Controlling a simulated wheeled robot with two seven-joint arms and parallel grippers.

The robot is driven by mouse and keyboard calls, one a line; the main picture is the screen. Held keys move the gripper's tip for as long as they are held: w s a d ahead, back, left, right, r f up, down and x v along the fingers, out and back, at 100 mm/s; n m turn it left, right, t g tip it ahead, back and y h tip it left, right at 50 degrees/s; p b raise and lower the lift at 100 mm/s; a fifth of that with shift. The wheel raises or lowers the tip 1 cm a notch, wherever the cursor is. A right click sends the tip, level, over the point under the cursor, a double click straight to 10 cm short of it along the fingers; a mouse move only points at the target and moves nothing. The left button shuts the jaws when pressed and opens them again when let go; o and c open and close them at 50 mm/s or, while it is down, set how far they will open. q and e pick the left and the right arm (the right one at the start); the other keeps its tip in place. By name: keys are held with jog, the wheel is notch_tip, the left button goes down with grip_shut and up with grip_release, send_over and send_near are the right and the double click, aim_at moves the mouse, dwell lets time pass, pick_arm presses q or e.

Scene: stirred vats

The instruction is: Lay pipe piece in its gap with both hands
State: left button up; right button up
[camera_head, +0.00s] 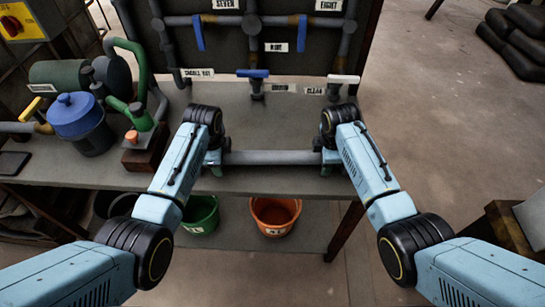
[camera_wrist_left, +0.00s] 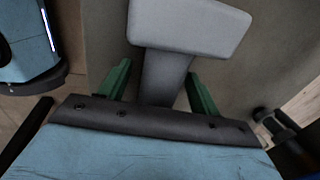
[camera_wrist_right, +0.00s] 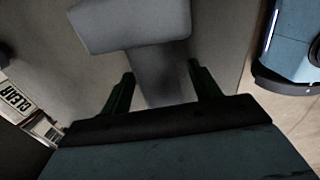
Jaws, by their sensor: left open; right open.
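The grey pipe piece (camera_head: 270,157) lies across the front of the bench top, between my two hands. My left gripper (camera_head: 213,163) is at its left end and my right gripper (camera_head: 329,162) is at its right end. In the left wrist view the pipe (camera_wrist_left: 165,75) stands between the open green fingers, with a wider grey end (camera_wrist_left: 190,22) beyond them. In the right wrist view the pipe (camera_wrist_right: 158,75) likewise lies between open fingers, with a wider end (camera_wrist_right: 130,22). Both grippers straddle the pipe without closing on it. I cannot make out the gap for certain.
A dark board (camera_head: 270,45) with grey pipes, blue and white valve handles and labels stands behind the bench (camera_head: 240,110). A blue pot (camera_head: 80,122) and green pump parts (camera_head: 140,118) stand left. Green (camera_head: 202,213) and orange (camera_head: 275,214) buckets sit below. The bench behind the pipe is clear.

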pick_arm(q)
jog(key=shift+c, duration=0.3)
pick_arm(e)
jog(key=shift+c, duration=0.3)
pick_arm(q)
grip_shut()
pick_arm(e)
grip_shut()
pick_arm(q)
jog(key=shift+r, duration=0.2)
pick_arm(e)
jog(key=shift+r, duration=0.2)
